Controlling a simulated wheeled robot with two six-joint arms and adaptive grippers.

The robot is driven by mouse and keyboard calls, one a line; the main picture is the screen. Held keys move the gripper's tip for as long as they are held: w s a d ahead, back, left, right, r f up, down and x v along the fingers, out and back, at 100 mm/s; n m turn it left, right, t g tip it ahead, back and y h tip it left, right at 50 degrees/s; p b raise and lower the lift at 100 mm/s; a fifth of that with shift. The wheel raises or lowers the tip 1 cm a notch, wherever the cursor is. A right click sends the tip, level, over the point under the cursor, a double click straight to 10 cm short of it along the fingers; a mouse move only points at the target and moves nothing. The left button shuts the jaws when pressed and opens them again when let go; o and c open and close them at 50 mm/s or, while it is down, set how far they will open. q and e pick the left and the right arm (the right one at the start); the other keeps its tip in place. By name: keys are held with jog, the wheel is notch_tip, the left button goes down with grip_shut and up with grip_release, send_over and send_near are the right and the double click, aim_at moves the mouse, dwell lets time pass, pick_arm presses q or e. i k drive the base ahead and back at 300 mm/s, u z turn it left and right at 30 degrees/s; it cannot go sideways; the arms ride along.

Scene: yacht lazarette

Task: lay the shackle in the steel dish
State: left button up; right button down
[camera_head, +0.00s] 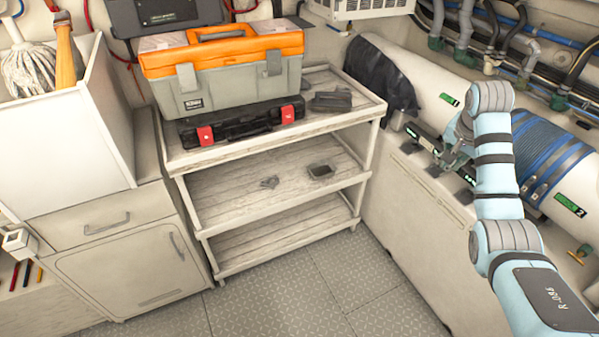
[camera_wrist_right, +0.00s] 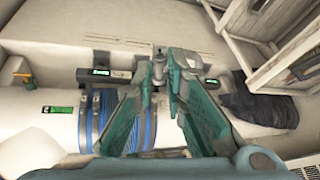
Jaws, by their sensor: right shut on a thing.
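My right gripper (camera_head: 452,150) is over the pale ledge on the right, beside dark boxes with green displays. In the right wrist view its fingers (camera_wrist_right: 166,66) are shut on a small grey metal thing (camera_wrist_right: 159,58). The fingers hide part of it, so I cannot tell for sure if it is the shackle. A small square metal dish (camera_head: 321,171) sits on the middle shelf of the rack. A small grey metal piece (camera_head: 269,182) lies on that shelf, left of the dish and apart from it. My left gripper is not in view.
The wooden rack (camera_head: 195,160) carries a grey and orange toolbox (camera_head: 225,80) and a flat black case (camera_head: 240,125) on top. Pipes and a blue-wrapped cylinder (camera_head: 555,160) line the right wall. The floor (camera_head: 300,290) is clear.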

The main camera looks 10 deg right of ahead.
aim_at(321, 172)
jog(key=i, duration=1.4)
